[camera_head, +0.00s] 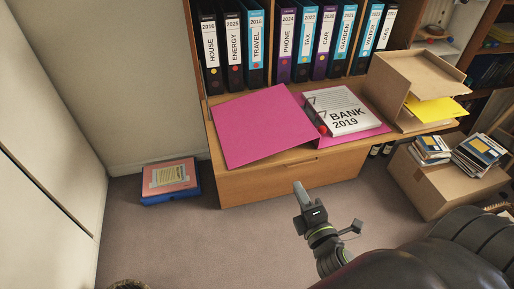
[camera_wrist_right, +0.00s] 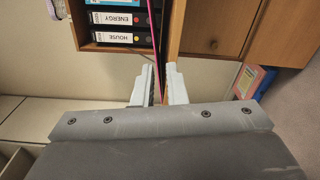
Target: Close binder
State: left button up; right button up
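The pink binder lies open on the wooden desk. A thin pink edge (camera_wrist_right: 154,18) shows in the right wrist view, probably the cover seen edge-on. My right gripper (camera_head: 300,190) is in front of the desk drawer, apart from the binder. My left gripper is out of view.
Upright labelled binders (camera_head: 233,52) fill the shelf behind. A cardboard organiser (camera_head: 405,83) with yellow paper stands right of the binder. A box (camera_head: 432,187) bearing books is at the right. A flat pink-and-blue box (camera_head: 170,180) lies on the floor left.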

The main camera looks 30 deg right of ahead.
jog(key=p, duration=0.1)
send_near(276, 144)
jog(key=w, duration=0.3)
jog(key=w+d, duration=0.1)
jog(key=w, duration=0.2)
jog(key=w+d, duration=0.1)
jog(key=w, duration=0.3)
jog(key=shift+f, duration=0.2)
jog(key=shift+s, duration=0.1)
grip_shut()
dwell(1.0)
